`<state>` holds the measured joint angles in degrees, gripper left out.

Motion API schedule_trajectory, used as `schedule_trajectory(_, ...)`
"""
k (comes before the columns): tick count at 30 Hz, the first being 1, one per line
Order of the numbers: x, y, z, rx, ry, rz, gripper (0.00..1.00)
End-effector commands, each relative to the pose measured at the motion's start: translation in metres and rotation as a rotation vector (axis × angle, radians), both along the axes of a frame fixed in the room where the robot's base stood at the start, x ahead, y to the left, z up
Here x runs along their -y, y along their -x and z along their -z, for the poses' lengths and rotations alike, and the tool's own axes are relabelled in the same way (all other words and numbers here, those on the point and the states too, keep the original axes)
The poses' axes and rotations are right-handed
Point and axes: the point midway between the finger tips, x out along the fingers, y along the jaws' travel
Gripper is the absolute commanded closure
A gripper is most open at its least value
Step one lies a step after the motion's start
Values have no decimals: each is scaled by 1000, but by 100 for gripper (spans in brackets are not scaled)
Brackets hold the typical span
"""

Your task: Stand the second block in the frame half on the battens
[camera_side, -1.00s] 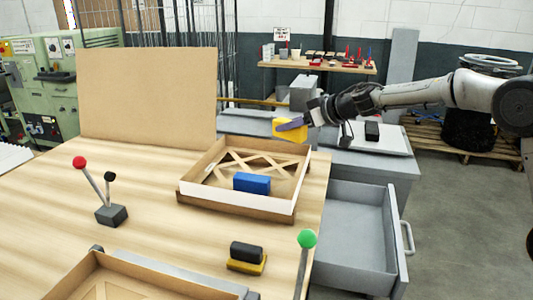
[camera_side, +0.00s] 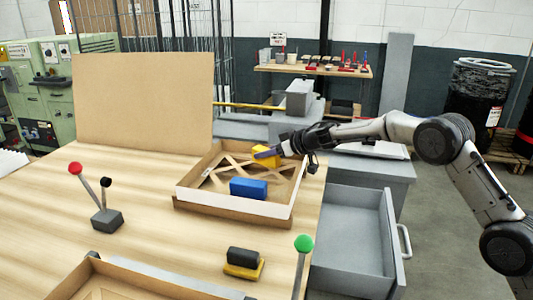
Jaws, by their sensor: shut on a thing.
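The frame half (camera_side: 287,211) is a shallow open box on the wooden table, with crossed battens (camera_side: 230,167) inside it. A blue block (camera_side: 248,188) stands in its front part, near the white front wall. My gripper (camera_side: 272,154) reaches in from the right over the back right of the frame half. It is shut on a yellow block (camera_side: 265,160). The yellow block is at or just above the battens; I cannot tell whether it touches them. The gripper fingers partly cover it.
Two levers stand on the table, one red-knobbed (camera_side: 75,168) and one green-knobbed (camera_side: 303,243). A dark and yellow piece (camera_side: 243,263) lies in front. Another shallow box (camera_side: 120,280) is at the front left. An open grey drawer (camera_side: 352,240) juts out at right. A brown board (camera_side: 143,102) stands behind.

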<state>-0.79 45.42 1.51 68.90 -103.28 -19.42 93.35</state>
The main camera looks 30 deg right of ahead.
Motion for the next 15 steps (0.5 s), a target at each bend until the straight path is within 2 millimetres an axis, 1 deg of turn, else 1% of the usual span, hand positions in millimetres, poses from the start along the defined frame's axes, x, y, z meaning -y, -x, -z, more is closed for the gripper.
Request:
schedule_trajectory(13,0,0,4,2,0,0,100)
schedule_trajectory(14,0,0,6,1,0,0,55)
schedule_trajectory(15,0,0,5,2,1,-1,48)
